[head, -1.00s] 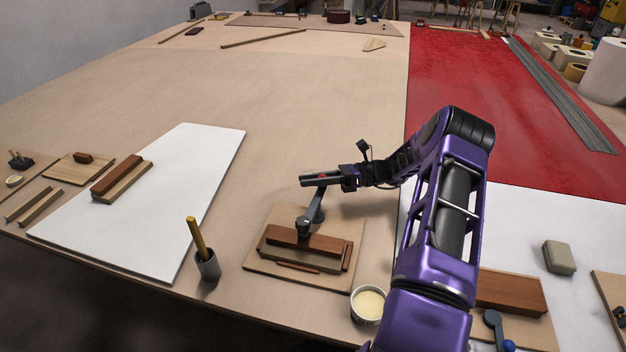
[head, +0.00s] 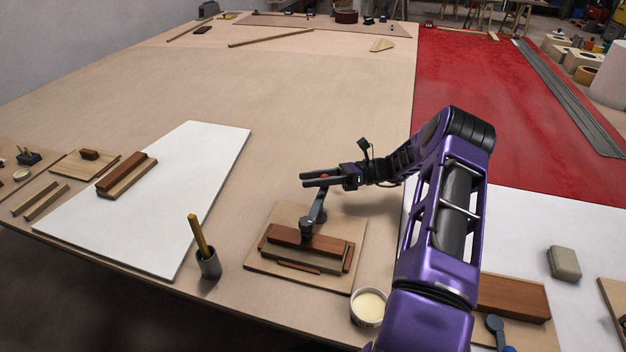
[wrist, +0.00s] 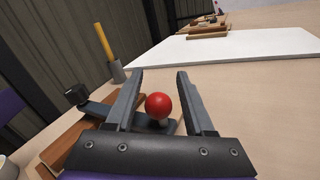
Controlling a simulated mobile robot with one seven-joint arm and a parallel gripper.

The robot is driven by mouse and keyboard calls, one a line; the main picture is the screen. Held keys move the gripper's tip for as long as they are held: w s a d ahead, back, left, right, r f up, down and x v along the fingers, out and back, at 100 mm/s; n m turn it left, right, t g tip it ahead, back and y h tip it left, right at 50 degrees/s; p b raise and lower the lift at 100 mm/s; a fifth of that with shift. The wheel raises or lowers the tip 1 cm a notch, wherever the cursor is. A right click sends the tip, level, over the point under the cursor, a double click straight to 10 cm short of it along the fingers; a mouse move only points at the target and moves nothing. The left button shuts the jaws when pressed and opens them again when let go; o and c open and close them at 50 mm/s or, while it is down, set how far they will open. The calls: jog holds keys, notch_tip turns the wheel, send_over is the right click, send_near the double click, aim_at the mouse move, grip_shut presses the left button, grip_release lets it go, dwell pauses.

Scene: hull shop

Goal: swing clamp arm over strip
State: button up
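The clamp arm (head: 317,212) is a dark grey lever with a red ball knob (wrist: 158,105) at one end and a black pad end (wrist: 75,95) at the other. In the head view its pad end lies over the reddish-brown strip (head: 278,236), which sits on a wooden block on a small baseboard (head: 262,262). I cannot tell whether the pad touches the strip. My gripper (head: 303,179) is at the knob end, and it also shows in the wrist view (wrist: 160,76). Its fingers are open on either side of the knob, with gaps showing on both sides.
A grey cup with a yellow-handled tool (head: 207,262) stands left of the baseboard. A tub of pale paste (head: 368,306) stands at its right front corner. A white panel (head: 190,190) lies to the left.

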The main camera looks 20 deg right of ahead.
jog(key=shift+s+d+f, duration=0.1)
jog(key=shift+d, duration=0.05)
jog(key=b+v, duration=0.1)
jog(key=v, duration=1.6)
jog(key=shift+d, duration=0.1)
